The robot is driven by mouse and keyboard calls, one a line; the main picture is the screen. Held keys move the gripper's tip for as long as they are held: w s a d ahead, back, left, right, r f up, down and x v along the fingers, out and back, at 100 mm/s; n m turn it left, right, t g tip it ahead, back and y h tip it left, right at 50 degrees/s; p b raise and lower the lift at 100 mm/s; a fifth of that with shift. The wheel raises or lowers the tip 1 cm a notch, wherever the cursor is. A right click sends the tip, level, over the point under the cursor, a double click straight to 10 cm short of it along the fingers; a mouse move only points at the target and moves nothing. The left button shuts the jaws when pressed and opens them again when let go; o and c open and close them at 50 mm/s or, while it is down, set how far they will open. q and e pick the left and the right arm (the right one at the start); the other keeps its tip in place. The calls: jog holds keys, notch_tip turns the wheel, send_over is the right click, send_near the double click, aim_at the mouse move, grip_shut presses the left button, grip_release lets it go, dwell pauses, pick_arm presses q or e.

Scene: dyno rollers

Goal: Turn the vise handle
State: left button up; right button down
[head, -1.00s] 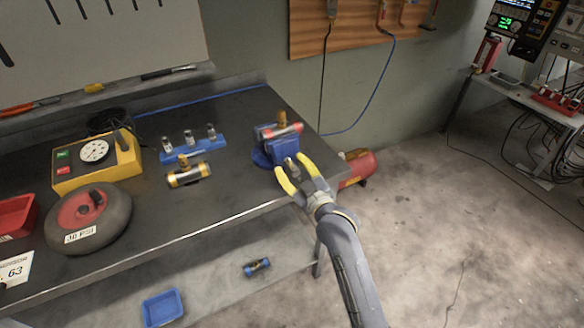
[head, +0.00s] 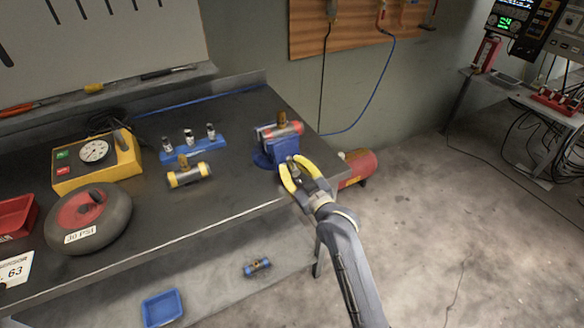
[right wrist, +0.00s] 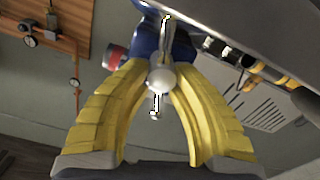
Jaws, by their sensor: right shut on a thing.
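The blue vise (head: 279,154) stands at the right front corner of the dark workbench and also shows in the right wrist view (right wrist: 146,38). The vise handle (right wrist: 161,80) has a round metal hub with a thin bar through it, which looks upright in that view. My right gripper (head: 293,162) reaches the vise from the front right. Its yellow fingers are shut on the handle, one on each side of the hub. A grey and red roller (head: 294,129) with a brass fitting sits on top of the vise. My left gripper is not in view.
A black and gold roller (head: 188,175), a blue rack with vials (head: 194,150), a yellow gauge box (head: 92,175) and a wheel (head: 88,222) stand left on the bench (head: 235,170). A red cylinder (head: 358,167) is beyond the bench's right edge. Floor to the right is clear.

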jog(key=m, duration=0.4)
jog(key=shift+w+d, duration=0.15)
jog(key=shift+d, duration=0.1)
jog(key=m, duration=0.4)
jog(key=shift+w+d, duration=0.1)
jog(key=shift+d, duration=0.1)
jog(key=m, duration=0.3)
jog(key=shift+w+d+f+m, duration=0.1)
jog(key=shift+d+f+m, duration=0.05)
jog(key=shift+m, duration=0.25)
jog(key=m, duration=0.4)
jog(key=shift+w+d+f+m, duration=0.1)
jog(key=shift+d+f+m, duration=0.05)
jog(key=shift+f+m, duration=0.15)
jog(key=c, duration=1.3)
grip_release()
